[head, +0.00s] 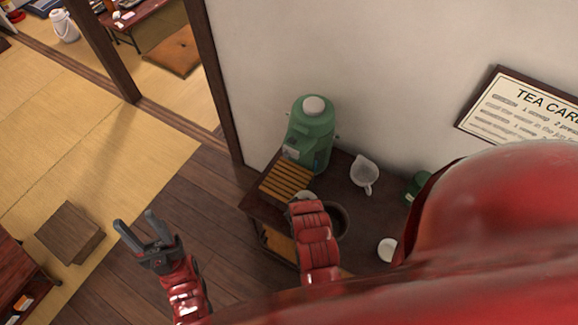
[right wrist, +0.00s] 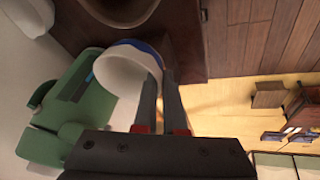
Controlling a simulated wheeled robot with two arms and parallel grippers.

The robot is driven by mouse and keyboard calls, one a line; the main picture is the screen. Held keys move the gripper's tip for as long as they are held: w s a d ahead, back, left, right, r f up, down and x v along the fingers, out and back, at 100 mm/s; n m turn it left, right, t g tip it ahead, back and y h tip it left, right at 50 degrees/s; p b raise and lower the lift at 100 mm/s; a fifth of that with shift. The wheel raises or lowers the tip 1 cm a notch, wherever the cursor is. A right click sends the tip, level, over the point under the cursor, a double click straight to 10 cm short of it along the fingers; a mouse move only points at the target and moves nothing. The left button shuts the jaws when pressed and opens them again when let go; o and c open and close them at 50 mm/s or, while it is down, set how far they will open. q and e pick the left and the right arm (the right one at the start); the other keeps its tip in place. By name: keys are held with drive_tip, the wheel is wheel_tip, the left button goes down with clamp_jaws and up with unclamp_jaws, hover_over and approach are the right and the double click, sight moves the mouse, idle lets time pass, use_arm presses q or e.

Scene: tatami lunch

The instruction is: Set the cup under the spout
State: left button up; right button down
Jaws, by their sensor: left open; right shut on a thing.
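The cup (right wrist: 118,78) is white with a blue band near the rim. My right gripper (right wrist: 168,75) is shut on its edge, seen in the right wrist view. In the head view only a pale bit of the cup (head: 303,196) shows past my red right wrist, which hides the right fingers. The green dispenser (head: 312,135) stands at the cabinet's back left, with a slatted wooden tray (head: 287,181) in front of it. The dispenser (right wrist: 65,115) also shows close to the cup in the right wrist view. The spout is not clear. My left gripper (head: 135,219) is open and empty, away from the cabinet.
The dark cabinet top (head: 352,205) also carries a white pitcher (head: 364,172), a dark round bowl (head: 339,221) partly behind my arm, a small white cup (head: 387,248) and a green object (head: 417,186). A wall stands behind. Open floor lies to the left.

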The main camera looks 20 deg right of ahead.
drive_tip(key=w+b, duration=0.2)
drive_tip(key=w, duration=0.3)
drive_tip(key=w+f+b, duration=0.1)
drive_tip(key=w+b, duration=0.1)
drive_tip(key=w, duration=0.3)
drive_tip(key=w+b, duration=0.2)
drive_tip(key=w, duration=0.3)
drive_tip(key=shift+d+f, duration=0.3)
drive_tip(key=shift+f, duration=0.1)
drive_tip(key=shift+w+r, duration=0.1)
drive_tip(key=shift+w, duration=0.1)
wheel_tip(320, 180, down, 4)
drive_tip(key=shift+r+b, duration=0.15)
drive_tip(key=shift+b, duration=1.05)
drive_tip(key=shift+r, duration=0.1)
drive_tip(key=c, duration=1)
unclamp_jaws()
